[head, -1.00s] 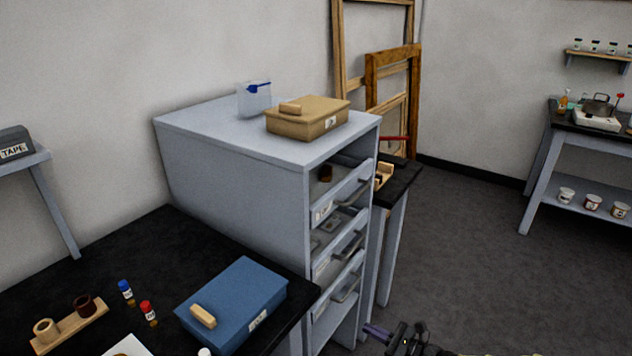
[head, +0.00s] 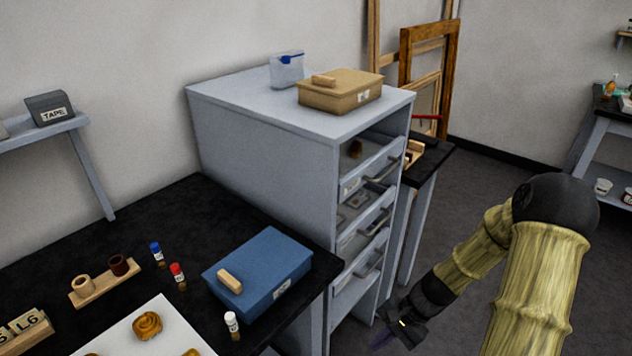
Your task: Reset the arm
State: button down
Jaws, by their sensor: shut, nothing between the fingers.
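My gripper (head: 385,338) is low in the head view, in front of the grey drawer cabinet (head: 262,140) and to the right of the black bench's edge. It is shut, with nothing seen in it, and its fingertips are small and dark against the floor. My arm (head: 540,270) rises from the bottom right, bends at a dark joint and reaches down and left to the gripper. The gripper appears apart from the cabinet and the bench.
A blue lidded box (head: 262,275) sits at the right end of the black bench (head: 130,228), near small bottles and a white tray (head: 118,338). The cabinet's drawers (head: 362,235) stand partly open. A tan box (head: 340,90) lies on the cabinet. Floor at right is open.

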jog(key=s+r+n+t+h+p, duration=0.1)
jog(key=s+r+n+h+p, duration=0.1)
jog(key=r+p, duration=0.4)
jog(key=s+r+n+t+h+p, duration=0.1)
jog(key=r+n+p, duration=0.3)
jog(key=r, duration=1.2)
jog(key=s+r+n+t+h+p, duration=0.2)
jog(key=r+p, duration=0.6)
jog(key=r, duration=0.4)
jog(key=shift+s+n+h, duration=0.35)
jog(key=shift+n+h, duration=0.25)
jog(key=shift+h, duration=0.1)
